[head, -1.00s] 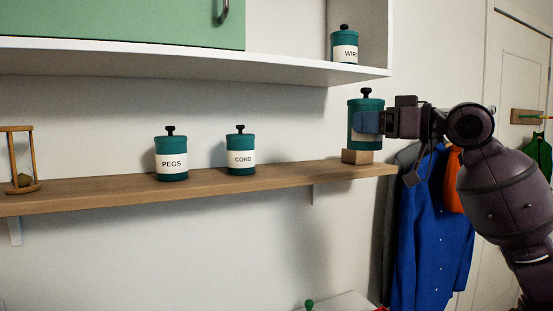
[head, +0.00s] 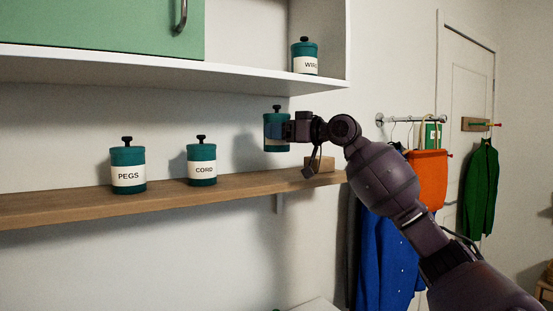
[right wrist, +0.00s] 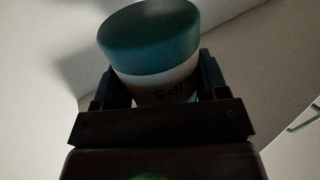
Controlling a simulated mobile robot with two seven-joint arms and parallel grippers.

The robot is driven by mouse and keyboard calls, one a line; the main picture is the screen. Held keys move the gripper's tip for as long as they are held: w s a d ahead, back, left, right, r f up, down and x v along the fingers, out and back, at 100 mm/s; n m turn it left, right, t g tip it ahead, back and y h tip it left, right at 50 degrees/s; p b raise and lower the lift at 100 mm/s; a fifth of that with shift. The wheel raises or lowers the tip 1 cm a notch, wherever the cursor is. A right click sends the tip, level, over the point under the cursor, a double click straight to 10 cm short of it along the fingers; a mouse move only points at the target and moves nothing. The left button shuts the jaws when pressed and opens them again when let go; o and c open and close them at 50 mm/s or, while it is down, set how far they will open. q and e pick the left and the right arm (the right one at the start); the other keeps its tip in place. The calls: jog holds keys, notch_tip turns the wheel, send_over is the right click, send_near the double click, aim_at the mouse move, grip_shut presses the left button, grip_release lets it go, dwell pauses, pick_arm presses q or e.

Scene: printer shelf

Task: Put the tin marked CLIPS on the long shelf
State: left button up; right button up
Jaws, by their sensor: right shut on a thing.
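The CLIPS tin (head: 273,144) is teal with a white label and a dark knob. My right gripper (head: 284,131) is shut on it and holds it upright above the long wooden shelf (head: 235,188), with a gap below it. In the right wrist view the tin (right wrist: 150,45) sits between the two fingers of the right gripper (right wrist: 155,85); its label shows only the letters "IPS". My left gripper is not in view.
On the long shelf stand the PEGS tin (head: 128,172) and the CORD tin (head: 201,163). A wooden block (head: 320,165) is at its right end. A WIRE tin (head: 305,58) is on the white upper shelf (head: 200,72). Shelf space between CORD and the block is clear.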

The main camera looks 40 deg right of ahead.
jog(key=shift+w+d, duration=0.1)
jog(key=shift+w, duration=0.6)
jog(key=shift+w+f, duration=0.1)
jog(key=shift+f, duration=3.2)
jog(key=shift+w+f, duration=0.15)
jog(key=shift+f, duration=0.05)
jog(key=shift+f, duration=0.1)
jog(key=o, duration=0.9)
jog(key=shift+o, duration=0.2)
jog(key=shift+d, duration=0.1)
jog(key=v, duration=1.2)
